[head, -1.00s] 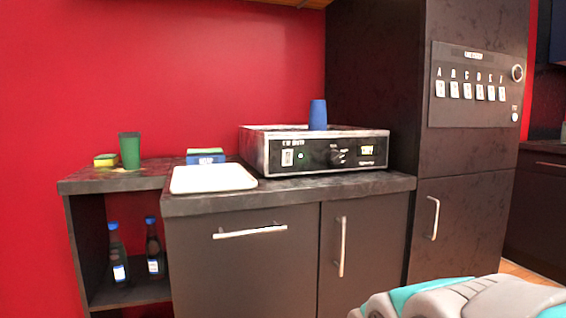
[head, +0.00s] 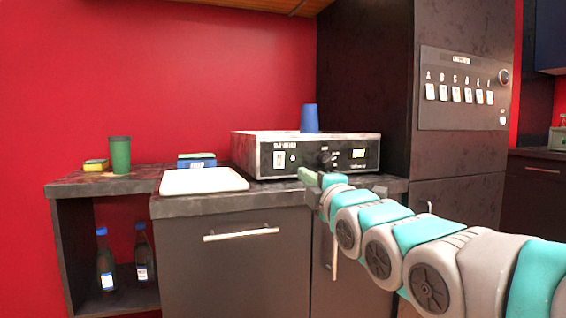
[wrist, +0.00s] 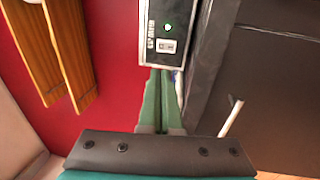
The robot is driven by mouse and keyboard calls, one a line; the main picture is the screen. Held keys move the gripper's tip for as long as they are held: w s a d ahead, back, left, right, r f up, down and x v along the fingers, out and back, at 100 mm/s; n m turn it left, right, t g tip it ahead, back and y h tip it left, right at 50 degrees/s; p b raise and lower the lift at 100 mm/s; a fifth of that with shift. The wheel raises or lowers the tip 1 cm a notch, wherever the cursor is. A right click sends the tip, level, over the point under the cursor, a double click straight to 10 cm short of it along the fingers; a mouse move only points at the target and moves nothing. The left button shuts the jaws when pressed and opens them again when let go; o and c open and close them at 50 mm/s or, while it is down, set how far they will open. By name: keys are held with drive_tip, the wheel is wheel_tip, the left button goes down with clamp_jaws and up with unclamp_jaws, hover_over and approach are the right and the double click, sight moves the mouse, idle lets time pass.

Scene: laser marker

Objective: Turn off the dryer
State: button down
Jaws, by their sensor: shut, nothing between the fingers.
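The dryer (head: 300,137) is a low metal box with a black front panel on the counter. Its panel has a switch (head: 279,160), a small light, a dark knob (head: 326,158) and a lit display (head: 358,153). My gripper (head: 305,175) is shut and empty, with green fingers in front of the dryer's lower front edge. In the wrist view the fingertips (wrist: 159,72) point at the panel near the switch; contact cannot be told.
A blue cup (head: 309,118) stands on the dryer. A white tray (head: 204,182), a boxed sponge (head: 197,160) and a green cup (head: 120,155) are to the left. A lettered switch panel (head: 464,110) is on the tall cabinet. Bottles (head: 105,262) stand on the lower shelf.

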sight(278, 156)
drive_tip(key=p+x, duration=0.1)
drive_tip(key=x, duration=1.2)
drive_tip(key=shift+w+f, duration=0.15)
drive_tip(key=shift+w, duration=0.35)
drive_tip(key=shift+a, duration=0.1)
drive_tip(key=p, duration=0.1)
drive_tip(key=r+g+p, duration=0.1)
drive_tip(key=p, duration=0.1)
drive_tip(key=shift+w+a+r, duration=0.1)
drive_tip(key=shift+w+r, duration=0.1)
drive_tip(key=shift+r, duration=0.15)
drive_tip(key=shift+f+b, duration=0.4)
drive_tip(key=shift+f, duration=0.1)
drive_tip(key=shift+s, duration=0.1)
